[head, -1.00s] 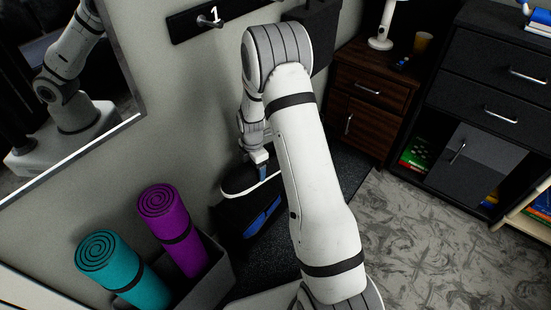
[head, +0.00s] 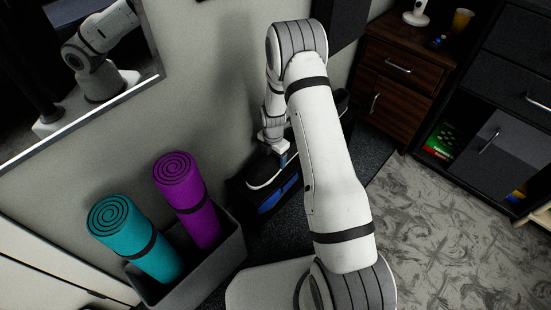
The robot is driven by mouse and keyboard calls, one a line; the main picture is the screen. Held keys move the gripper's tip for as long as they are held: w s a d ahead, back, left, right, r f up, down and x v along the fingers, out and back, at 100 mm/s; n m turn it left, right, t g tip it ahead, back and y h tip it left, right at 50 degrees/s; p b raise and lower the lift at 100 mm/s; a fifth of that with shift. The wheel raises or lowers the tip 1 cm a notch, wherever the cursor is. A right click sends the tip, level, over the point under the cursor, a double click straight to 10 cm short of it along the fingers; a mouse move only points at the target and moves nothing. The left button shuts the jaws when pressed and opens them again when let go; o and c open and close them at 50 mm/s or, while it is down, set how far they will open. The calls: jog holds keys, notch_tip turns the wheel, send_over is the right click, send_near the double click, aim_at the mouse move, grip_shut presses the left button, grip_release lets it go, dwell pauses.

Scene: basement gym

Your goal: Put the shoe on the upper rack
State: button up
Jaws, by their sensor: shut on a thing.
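My gripper (head: 282,158) points down beside the wall and is shut on a dark shoe (head: 262,172) with a pale sole edge. My arm covers part of the shoe. The dark rack (head: 239,194) stands low against the wall, right of the mat bin. The shoe is over or at the rack's top; whether it touches cannot be told. A blue and black item (head: 278,195), perhaps another shoe, shows just below the held shoe. Much of the rack is hidden behind my arm.
A grey bin (head: 212,275) holds a teal rolled mat (head: 135,238) and a purple rolled mat (head: 188,200). A mirror (head: 75,75) hangs on the wall at left. A brown cabinet (head: 395,80) and a dark cabinet (head: 500,100) stand at right. The patterned floor (head: 440,225) is clear.

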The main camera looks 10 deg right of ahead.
jog(key=shift+f, duration=0.15)
jog(key=o, duration=1.1)
jog(key=shift+f, duration=0.15)
jog(key=shift+o, duration=0.2)
